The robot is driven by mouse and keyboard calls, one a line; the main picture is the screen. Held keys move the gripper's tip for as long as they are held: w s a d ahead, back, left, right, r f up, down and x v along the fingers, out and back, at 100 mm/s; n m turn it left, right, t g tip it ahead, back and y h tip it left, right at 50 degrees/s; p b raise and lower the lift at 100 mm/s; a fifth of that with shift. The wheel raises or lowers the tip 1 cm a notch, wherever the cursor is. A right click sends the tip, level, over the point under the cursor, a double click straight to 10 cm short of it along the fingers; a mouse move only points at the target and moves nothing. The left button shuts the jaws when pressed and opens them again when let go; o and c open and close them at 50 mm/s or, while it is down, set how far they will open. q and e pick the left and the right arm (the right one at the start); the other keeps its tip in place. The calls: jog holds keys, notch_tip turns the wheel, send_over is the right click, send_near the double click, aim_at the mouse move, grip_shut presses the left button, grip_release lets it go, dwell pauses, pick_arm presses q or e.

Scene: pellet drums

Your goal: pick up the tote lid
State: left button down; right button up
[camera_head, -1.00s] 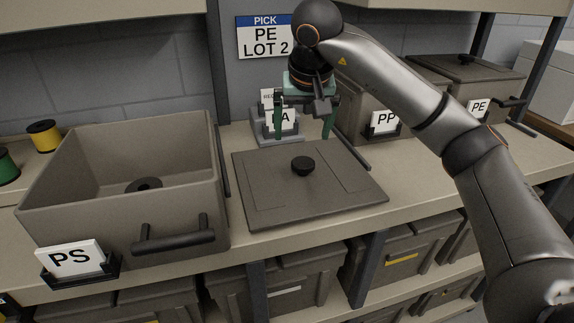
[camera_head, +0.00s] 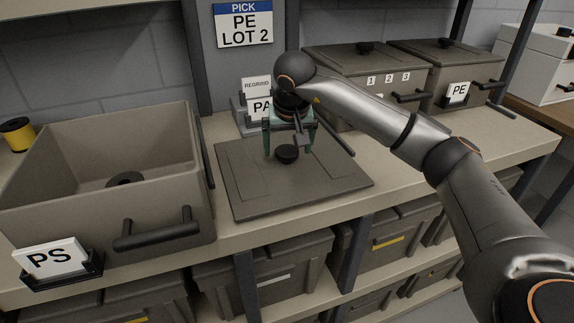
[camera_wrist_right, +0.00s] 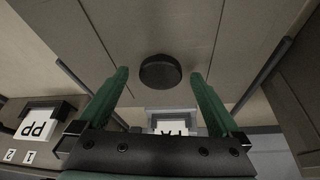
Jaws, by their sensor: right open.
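The tote lid (camera_head: 295,188) is a flat grey-brown square lying on the shelf beside the open PS tote. It has a round black knob (camera_head: 286,154) in its middle. My right gripper (camera_head: 288,148) points down over the lid, open and empty, with its green fingers around the knob's position. In the right wrist view, the knob (camera_wrist_right: 160,72) shows between the two fingertips (camera_wrist_right: 160,76), with a gap on each side. I cannot tell how far the tips are above the lid. My left gripper is not in view.
The open PS tote (camera_head: 60,150) stands left of the lid, with a dark round thing inside. A small PA-labelled bin (camera_head: 245,122) stands just behind the lid. Lidded totes, one labelled PE (camera_head: 436,72), stand to the back right. Bare shelf (camera_head: 420,150) lies right of the lid.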

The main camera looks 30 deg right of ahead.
jog(key=shift+w+f, duration=0.15)
jog(key=shift+f, duration=0.25)
grip_shut()
dwell(0.6)
